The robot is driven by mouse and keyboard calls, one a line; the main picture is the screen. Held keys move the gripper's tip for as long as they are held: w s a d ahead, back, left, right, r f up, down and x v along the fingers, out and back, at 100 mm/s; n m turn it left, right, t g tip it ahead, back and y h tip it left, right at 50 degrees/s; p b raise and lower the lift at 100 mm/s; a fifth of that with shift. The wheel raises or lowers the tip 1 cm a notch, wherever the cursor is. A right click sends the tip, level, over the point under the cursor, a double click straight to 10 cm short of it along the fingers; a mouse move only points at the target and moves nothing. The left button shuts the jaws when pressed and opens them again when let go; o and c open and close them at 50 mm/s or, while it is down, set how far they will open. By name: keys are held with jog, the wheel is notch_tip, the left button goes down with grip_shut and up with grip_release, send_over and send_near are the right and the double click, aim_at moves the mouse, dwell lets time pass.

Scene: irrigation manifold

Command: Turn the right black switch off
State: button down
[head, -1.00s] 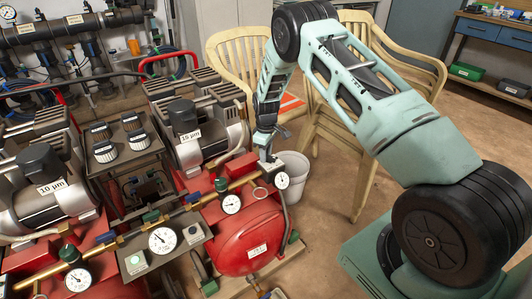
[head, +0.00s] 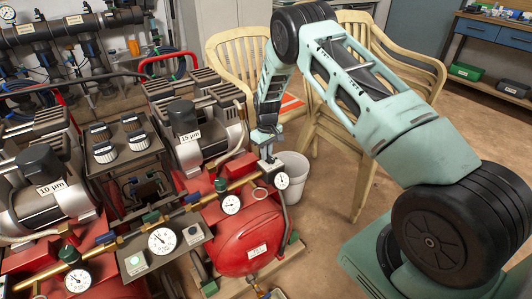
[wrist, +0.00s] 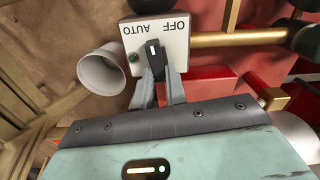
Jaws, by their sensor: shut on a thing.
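A black switch knob (wrist: 154,60) with a white mark sits on a white plate (wrist: 172,50) lettered OFF and AUTO, upside down in the wrist view. The knob's white-marked end points up in that view, between the two words. My gripper (wrist: 157,88) has one finger on each side of the knob and is shut on it. In the head view my gripper (head: 267,153) reaches down to the plate at the right end of the brass pipe, above a gauge. The knob is hidden or too small to make out there.
A red tank (head: 243,235) and a brass pipe with gauges (head: 231,204) lie below and left of my gripper. A white bucket (head: 294,170) stands to its right on the floor. Cream chairs (head: 238,70) stand behind.

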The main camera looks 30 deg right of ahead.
jog(key=m, duration=0.3)
jog(key=shift+d+m, duration=0.25)
jog(key=shift+m, duration=0.15)
jog(key=shift+s+d+m, duration=0.1)
jog(key=shift+d+m, duration=0.1)
jog(key=shift+m, duration=1.6)
jog(key=c, duration=1.4)
grip_release()
jog(key=shift+c, duration=0.2)
notch_tip(320, 180, up, 17)
jog(key=p, duration=0.1)
jog(key=shift+r, duration=0.2)
